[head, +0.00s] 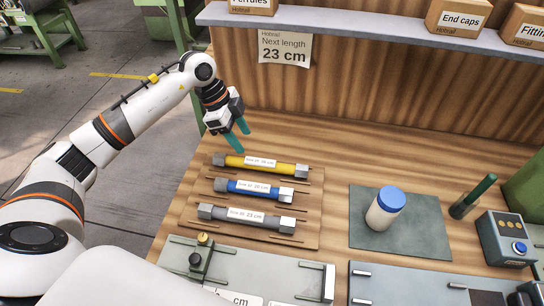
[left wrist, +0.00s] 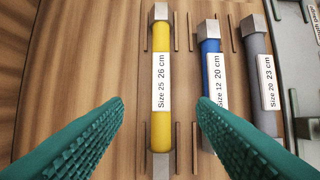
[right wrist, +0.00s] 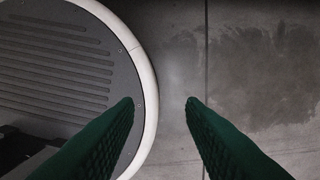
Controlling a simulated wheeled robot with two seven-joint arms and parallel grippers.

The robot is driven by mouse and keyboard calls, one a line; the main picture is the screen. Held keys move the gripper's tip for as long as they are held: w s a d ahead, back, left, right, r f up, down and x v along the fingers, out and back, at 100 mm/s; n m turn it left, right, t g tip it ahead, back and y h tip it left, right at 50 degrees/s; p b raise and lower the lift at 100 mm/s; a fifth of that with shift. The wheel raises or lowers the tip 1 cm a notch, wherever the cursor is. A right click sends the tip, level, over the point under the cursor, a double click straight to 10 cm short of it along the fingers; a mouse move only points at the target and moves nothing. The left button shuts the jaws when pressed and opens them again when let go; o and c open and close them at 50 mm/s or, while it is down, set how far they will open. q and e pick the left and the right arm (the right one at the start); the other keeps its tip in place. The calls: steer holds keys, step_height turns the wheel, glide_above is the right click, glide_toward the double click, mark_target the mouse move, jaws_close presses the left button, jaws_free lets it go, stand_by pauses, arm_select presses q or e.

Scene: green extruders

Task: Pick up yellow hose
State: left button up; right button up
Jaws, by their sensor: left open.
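The yellow hose (head: 285,167) lies on the wooden rack board with grey metal ends and a white label. In the left wrist view the yellow hose (left wrist: 161,128) runs between my fingertips, its label reading "Size 25 26 cm". My left gripper (head: 238,141) is open and empty, above and just behind the yellow hose's left end, apart from it. In the left wrist view the left gripper's green fingers (left wrist: 160,101) stand either side of the hose. My right gripper (right wrist: 163,103) is open and empty over the floor, outside the head view.
A blue hose (head: 240,187) and a grey hose (head: 238,214) lie in front of the yellow one on the rack board (head: 205,228). A white bottle with blue cap (head: 385,208) stands on a mat. A shelf (head: 370,35) with boxes overhangs the back. A sign (head: 284,48) reads "Next length 23 cm".

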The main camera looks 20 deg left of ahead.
mark_target(258, 161)
arm_select(q)
steer(key=x, duration=0.4)
steer(key=shift+s+d+p, duration=0.1)
steer(key=shift+s+p, duration=0.15)
steer(key=shift+p, duration=0.1)
steer(key=shift+w+d+f, duration=0.15)
steer(key=shift+f, duration=0.1)
steer(key=x, duration=0.1)
steer(key=p+x, duration=0.1)
steer(key=shift+w+d+f, duration=0.15)
steer(key=shift+d+f, duration=0.1)
steer(key=shift+d, duration=0.15)
steer(key=shift+p+x, duration=0.3)
steer(key=shift+x, duration=0.8)
steer(key=shift+f, duration=0.2)
steer(key=shift+w, duration=0.1)
jaws_close()
arm_select(e)
steer(key=shift+s+a+r, duration=0.25)
steer(key=shift+s+r, duration=0.25)
steer(key=shift+r, duration=0.15)
steer(key=shift+s+a+r, duration=0.2)
steer(key=shift+s+r, duration=0.25)
steer(key=shift+r, duration=0.15)
arm_select(q)
steer(key=shift+r, duration=0.1)
